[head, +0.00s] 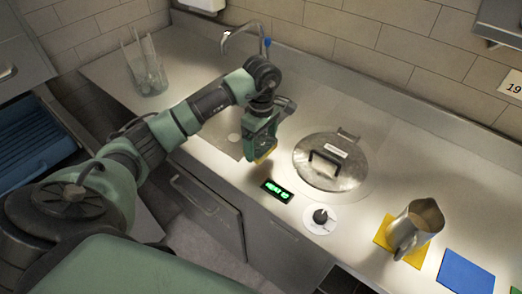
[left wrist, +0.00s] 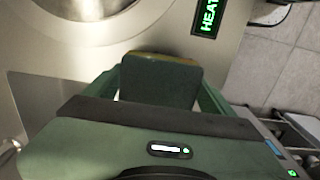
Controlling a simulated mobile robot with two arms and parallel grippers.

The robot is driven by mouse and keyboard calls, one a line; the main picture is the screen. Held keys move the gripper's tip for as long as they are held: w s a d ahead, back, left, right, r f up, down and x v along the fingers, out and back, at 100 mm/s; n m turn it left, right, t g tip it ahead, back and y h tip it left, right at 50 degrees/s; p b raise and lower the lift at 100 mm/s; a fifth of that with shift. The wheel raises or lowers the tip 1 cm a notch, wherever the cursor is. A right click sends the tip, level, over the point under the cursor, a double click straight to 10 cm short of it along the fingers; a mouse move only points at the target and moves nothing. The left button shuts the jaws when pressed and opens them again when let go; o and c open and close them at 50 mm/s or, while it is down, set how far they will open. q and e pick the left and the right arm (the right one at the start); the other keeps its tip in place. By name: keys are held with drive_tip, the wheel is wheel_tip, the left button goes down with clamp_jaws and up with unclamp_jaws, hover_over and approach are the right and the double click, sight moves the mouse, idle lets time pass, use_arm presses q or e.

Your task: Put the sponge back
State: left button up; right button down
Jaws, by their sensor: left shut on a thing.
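The sponge (head: 265,155) shows in the head view as a small yellow edge below my left gripper (head: 260,143). In the left wrist view the sponge (left wrist: 160,80) has a dark green face and a yellow-brown edge, and it sits between the two green fingers. My left gripper is shut on it, over the counter between the sink and the lidded well. I cannot tell how high above the counter the sponge is. My right gripper is in neither view.
A round metal lid (head: 330,175) covers the well. A green-lit display (head: 277,190) and a black knob (head: 320,216) lie in front. A metal pitcher (head: 418,225) stands on a yellow mat at right, beside a blue mat (head: 465,272).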

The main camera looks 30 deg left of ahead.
sight(261, 152)
use_arm(q)
wheel_tip(261, 152, down, 4)
drive_tip(key=shift+p, duration=0.55)
drive_tip(key=shift+f, duration=0.25)
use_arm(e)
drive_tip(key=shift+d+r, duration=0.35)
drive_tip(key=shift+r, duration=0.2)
use_arm(q)
drive_tip(key=shift+f, duration=0.1)
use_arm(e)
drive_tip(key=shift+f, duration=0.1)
use_arm(q)
drive_tip(key=shift+f+b, duration=0.15)
drive_tip(key=shift+b, duration=0.15)
drive_tip(key=o, duration=1.2)
drive_tip(key=shift+c, duration=0.2)
drive_tip(key=shift+r, duration=0.2)
